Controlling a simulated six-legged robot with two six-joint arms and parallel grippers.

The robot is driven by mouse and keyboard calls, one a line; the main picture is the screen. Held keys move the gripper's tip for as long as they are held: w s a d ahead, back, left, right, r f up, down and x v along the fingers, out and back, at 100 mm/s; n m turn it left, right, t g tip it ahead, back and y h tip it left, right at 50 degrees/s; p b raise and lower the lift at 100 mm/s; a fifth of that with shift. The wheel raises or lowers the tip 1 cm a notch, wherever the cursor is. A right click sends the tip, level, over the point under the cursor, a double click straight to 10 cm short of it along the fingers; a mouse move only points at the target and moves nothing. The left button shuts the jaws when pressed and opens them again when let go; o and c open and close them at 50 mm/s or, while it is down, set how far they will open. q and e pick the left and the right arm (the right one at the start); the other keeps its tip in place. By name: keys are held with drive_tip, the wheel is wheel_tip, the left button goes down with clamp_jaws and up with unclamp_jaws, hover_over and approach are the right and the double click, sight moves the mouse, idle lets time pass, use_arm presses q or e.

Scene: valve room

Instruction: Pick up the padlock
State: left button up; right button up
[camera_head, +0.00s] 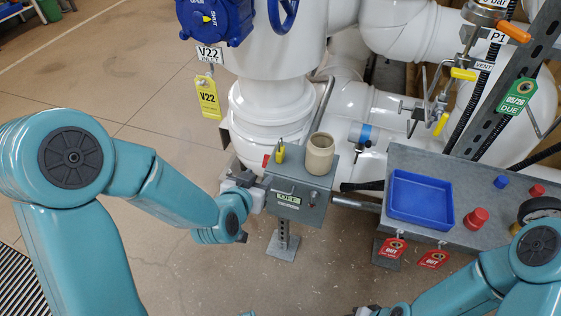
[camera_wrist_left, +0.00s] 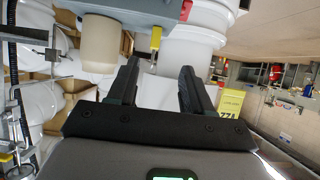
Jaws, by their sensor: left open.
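The small yellow padlock (camera_head: 280,153) with its shackle up stands on top of the grey control box (camera_head: 313,187), at its left end. In the left wrist view the yellow padlock (camera_wrist_left: 156,39) shows just beyond the fingertips, a little left of the middle of the gap. My left gripper (camera_head: 250,186) is at the box's left side, lower in the picture than the padlock and apart from it. In the left wrist view its two fingers (camera_wrist_left: 160,78) are spread with nothing between them. Only a tip of my right gripper (camera_head: 368,311) shows at the bottom edge; its jaws are unclear.
A beige cup (camera_head: 312,155) stands right of the padlock on the box. A red part (camera_head: 266,161) is close on its left. White pipes (camera_head: 262,115) rise behind. A grey bench (camera_head: 468,232) with a blue tray (camera_head: 420,217) is at the right.

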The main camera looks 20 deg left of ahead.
sight(279, 152)
use_arm(q)
drive_tip(key=shift+t, duration=0.6)
drive_tip(key=b+x, duration=0.1)
drive_tip(key=x, duration=0.4)
drive_tip(key=b+x, duration=0.1)
drive_tip(key=x, duration=0.5)
drive_tip(key=r+b+x, duration=0.1)
drive_tip(key=x, duration=0.4)
drive_tip(key=shift+w+d+f+b, duration=0.15)
drive_tip(key=shift+w+d+b, duration=0.2)
drive_tip(key=shift+w+d, duration=0.05)
clamp_jaws()
